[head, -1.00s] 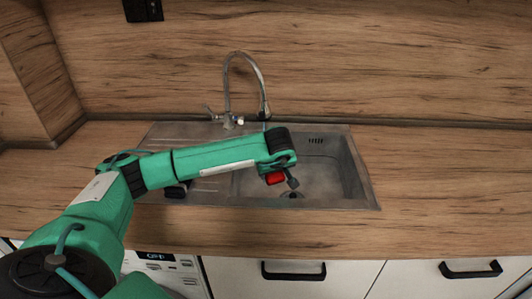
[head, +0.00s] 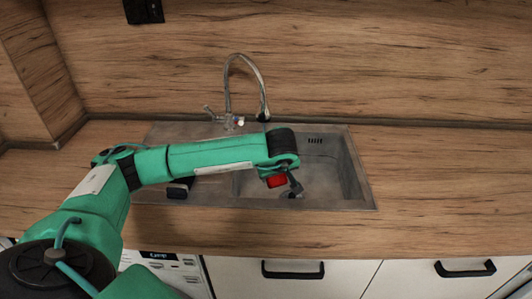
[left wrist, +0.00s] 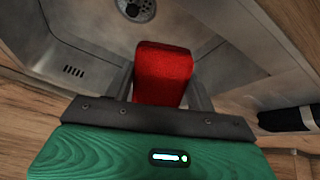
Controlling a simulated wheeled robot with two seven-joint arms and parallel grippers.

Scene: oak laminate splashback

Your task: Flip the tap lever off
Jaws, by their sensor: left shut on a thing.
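The chrome tap (head: 230,95) stands at the back of the steel sink, with a high curved spout. Its small lever (head: 209,112) sticks up and to the left at the tap's base. My left gripper (head: 293,188) hangs over the sink basin, in front of and to the right of the tap, apart from it. It is shut on a red block (head: 277,181). In the left wrist view the red block (left wrist: 163,75) sits between the two grey fingers. The tap and lever do not show there.
The steel sink (head: 366,190) has a drainer on its left, and its drain (left wrist: 136,8) shows in the left wrist view. A black object (head: 178,190) is at the drainer's front edge. The wooden worktop (head: 450,180) to the right is clear.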

